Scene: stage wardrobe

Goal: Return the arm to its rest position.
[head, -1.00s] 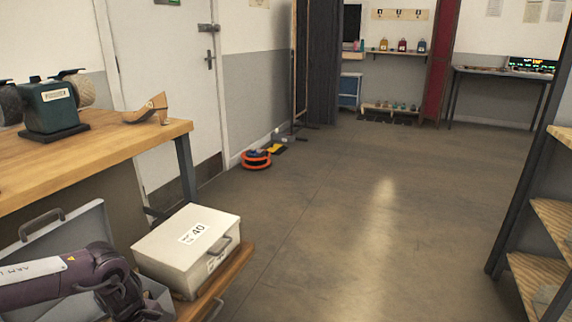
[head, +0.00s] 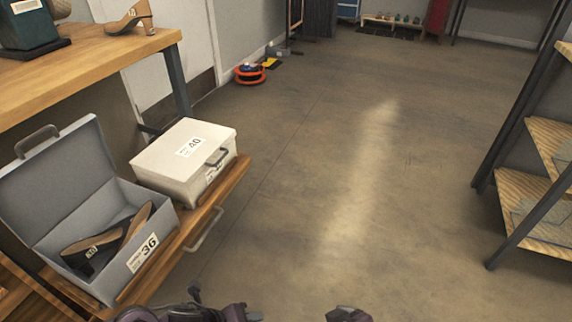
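Dark purple parts of my own arms (head: 190,313) show at the bottom edge of the head view, with a smaller piece (head: 348,314) to the right of them. I can make out no gripper fingers, so neither gripper's opening shows. The arm parts at the bottom appear clear of the furniture. An open grey box (head: 117,267) marked 36 stands at the lower left with its lid up. Dark and tan shoes (head: 100,243) lie in it. No gripper is seen in the box.
A closed white box (head: 165,160) marked 40 sits behind the grey box on a wooden drawer or shelf (head: 232,178) with a handle. A workbench (head: 120,65) holds a tan heeled shoe (head: 133,18). A shelf rack (head: 535,190) stands right. The middle floor is clear.

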